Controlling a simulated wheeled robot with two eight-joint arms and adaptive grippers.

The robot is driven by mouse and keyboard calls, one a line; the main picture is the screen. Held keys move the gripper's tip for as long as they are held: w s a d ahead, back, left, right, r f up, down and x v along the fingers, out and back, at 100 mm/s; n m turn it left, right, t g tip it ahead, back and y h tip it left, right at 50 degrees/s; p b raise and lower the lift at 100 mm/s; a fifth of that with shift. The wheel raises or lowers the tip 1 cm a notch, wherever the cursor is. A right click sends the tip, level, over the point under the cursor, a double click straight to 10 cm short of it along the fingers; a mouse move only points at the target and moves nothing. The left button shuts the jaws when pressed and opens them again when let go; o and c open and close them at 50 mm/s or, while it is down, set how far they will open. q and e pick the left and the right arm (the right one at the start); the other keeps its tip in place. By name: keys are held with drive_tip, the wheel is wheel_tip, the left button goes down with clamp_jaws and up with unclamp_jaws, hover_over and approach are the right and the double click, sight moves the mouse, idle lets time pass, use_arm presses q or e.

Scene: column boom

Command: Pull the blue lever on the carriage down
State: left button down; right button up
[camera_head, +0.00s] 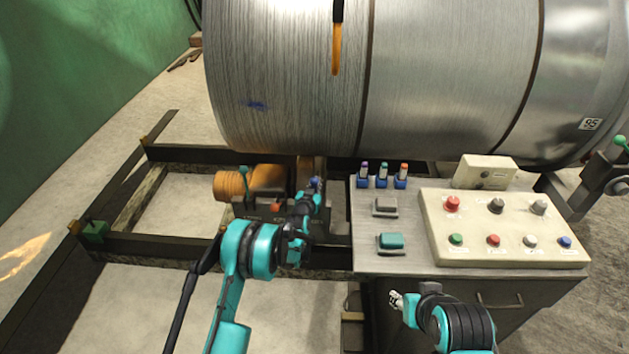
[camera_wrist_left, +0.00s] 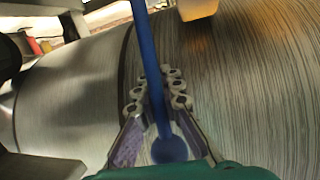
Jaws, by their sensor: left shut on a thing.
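The blue lever (camera_wrist_left: 148,45) runs down through the left wrist view to a round blue knob (camera_wrist_left: 169,150). My left gripper (camera_wrist_left: 158,88) has its two fingers on either side of the rod and is shut on it. In the head view my left gripper (camera_head: 313,190) is at the carriage (camera_head: 268,180), in front of the big drum, and hides most of the lever. A bit of blue shows at its tip. My right gripper (camera_head: 396,300) is low in front of the metal console, apart from everything; its jaw opening is too small to judge.
A large cable drum (camera_head: 290,80) fills the back. An orange motor (camera_head: 232,186) and a green-knobbed lever (camera_head: 243,175) are left of my left gripper. To the right, a metal console (camera_head: 380,262) carries a cream button panel (camera_head: 475,252) and several small switches. Dark rails frame the floor.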

use_arm(q)
drive_tip(key=shift+a, duration=0.2)
drive_tip(key=c, duration=1.6)
unclamp_jaws()
drive_tip(key=shift+a, duration=0.1)
drive_tip(key=v, duration=1.2)
drive_tip(key=shift+a, duration=0.1)
